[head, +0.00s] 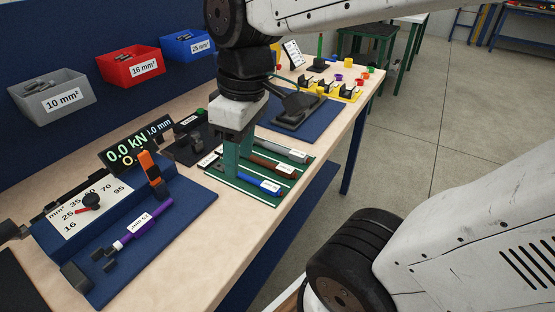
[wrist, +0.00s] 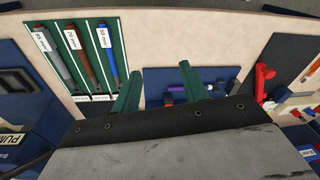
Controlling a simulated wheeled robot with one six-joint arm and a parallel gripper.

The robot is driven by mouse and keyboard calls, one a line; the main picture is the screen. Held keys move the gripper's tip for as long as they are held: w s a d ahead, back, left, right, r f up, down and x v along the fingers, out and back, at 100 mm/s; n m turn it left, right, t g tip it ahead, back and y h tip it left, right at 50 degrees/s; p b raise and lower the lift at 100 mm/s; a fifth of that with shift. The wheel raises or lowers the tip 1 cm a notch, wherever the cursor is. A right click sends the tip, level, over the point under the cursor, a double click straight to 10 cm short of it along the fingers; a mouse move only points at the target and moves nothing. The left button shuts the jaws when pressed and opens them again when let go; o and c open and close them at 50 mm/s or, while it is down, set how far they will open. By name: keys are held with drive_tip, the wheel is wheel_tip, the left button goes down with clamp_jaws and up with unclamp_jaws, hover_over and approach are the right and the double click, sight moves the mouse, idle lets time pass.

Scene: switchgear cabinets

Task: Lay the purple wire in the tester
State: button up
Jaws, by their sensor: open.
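The purple wire (head: 152,222), with a white label, lies on the blue mat in front of the tester in the head view. Its lower left end is close to small dark grey blocks; I cannot tell whether it sits in them. The tester (head: 85,215) has a blue body, a white size dial and a display reading 0.0 kN. My gripper (head: 238,158) is open and empty, with green fingers over the green wire tray, right of the tester. In the wrist view, part of the purple wire (wrist: 184,92) shows by the right finger, which hides some of it.
The green tray (head: 288,190) holds grey, brown and blue wires. An orange-handled tool (head: 153,175) stands behind the purple wire. Grey (head: 52,97), red (head: 131,65) and blue (head: 188,47) bins hang on the back wall. A blue mat (head: 305,122) with a dark device lies beyond.

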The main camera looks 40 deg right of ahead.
drive_tip(key=s+d+m+h, duration=0.1)
drive_tip(key=s+d+m, duration=0.2)
drive_tip(key=s+m, duration=0.2)
drive_tip(key=shift+s+d+f+m+t, duration=0.3)
drive_tip(key=shift+f+m, duration=0.15)
drive_tip(key=shift+m, duration=0.15)
idle(0.5)
